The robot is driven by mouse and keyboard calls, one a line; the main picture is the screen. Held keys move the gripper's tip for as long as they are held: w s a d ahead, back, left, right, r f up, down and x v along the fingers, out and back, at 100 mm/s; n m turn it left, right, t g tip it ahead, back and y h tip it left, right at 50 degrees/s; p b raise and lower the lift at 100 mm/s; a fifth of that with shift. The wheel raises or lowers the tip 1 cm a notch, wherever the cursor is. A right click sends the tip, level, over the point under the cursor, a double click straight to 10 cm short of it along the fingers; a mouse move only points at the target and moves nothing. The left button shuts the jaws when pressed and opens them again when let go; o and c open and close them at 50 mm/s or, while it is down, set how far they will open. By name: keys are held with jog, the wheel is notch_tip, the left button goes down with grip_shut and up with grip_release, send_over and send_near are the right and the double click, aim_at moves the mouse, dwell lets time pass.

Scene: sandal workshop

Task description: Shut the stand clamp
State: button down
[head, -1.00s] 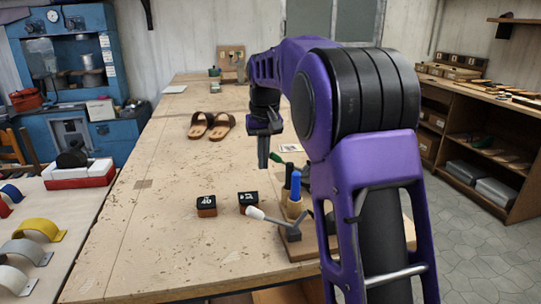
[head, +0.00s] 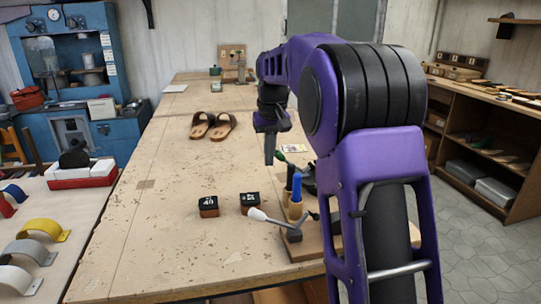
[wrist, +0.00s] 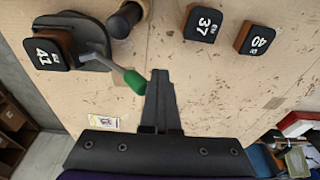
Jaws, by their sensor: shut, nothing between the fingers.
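My gripper (head: 269,150) is shut and empty, pointing down over the right half of the workbench. In the wrist view its closed fingers (wrist: 160,100) lie beside the green grip of a metal lever (wrist: 134,80). The lever runs to a dark stand (wrist: 92,38) with a block marked 41 (wrist: 50,52). The green grip also shows in the head view (head: 281,157), just right of my fingertips; my arm hides most of the stand. Contact with the lever cannot be told. A second lever with a white grip (head: 257,214) stands nearer, on a wooden board. Which lever is the stand clamp's is unclear.
Blocks marked 40 (head: 208,206) and 37 (head: 250,202) sit left of the white-gripped lever. A blue-handled tool (head: 296,185) stands upright nearby. Sandals (head: 212,125) lie farther back. The workbench (head: 150,240) is clear on its left side.

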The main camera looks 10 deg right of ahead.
jog(key=shift+s+d+f, duration=0.1)
jog(key=shift+d+f, duration=0.1)
jog(key=shift+d, duration=0.25)
jog(key=shift+s+d+f, duration=0.1)
jog(key=shift+d+f, duration=0.1)
jog(key=shift+d, duration=0.25)
jog(key=shift+s+d+r+p, duration=0.15)
jog(key=shift+d+p, duration=0.15)
jog(key=shift+d, duration=0.25)
jog(key=shift+w+d+r+p, duration=0.15)
jog(key=shift+d+p, duration=0.1)
jog(key=shift+d, duration=0.3)
jog(key=shift+s+d+r, duration=0.1)
jog(key=shift+d, duration=0.05)
jog(key=shift+s+d+r+p, duration=0.15)
jog(key=shift+d+p, duration=0.15)
jog(key=shift+d, duration=0.3)
jog(key=shift+d+r+p, duration=0.1)
jog(key=shift+d+p, duration=0.2)
jog(key=shift+d, duration=0.3)
jog(key=shift+r, duration=0.1)
notch_tip(320, 180, up, 8)
jog(key=a+p, duration=0.1)
jog(key=p, duration=0.5)
jog(key=shift+w+a, duration=0.3)
jog(key=shift+w, duration=0.15)
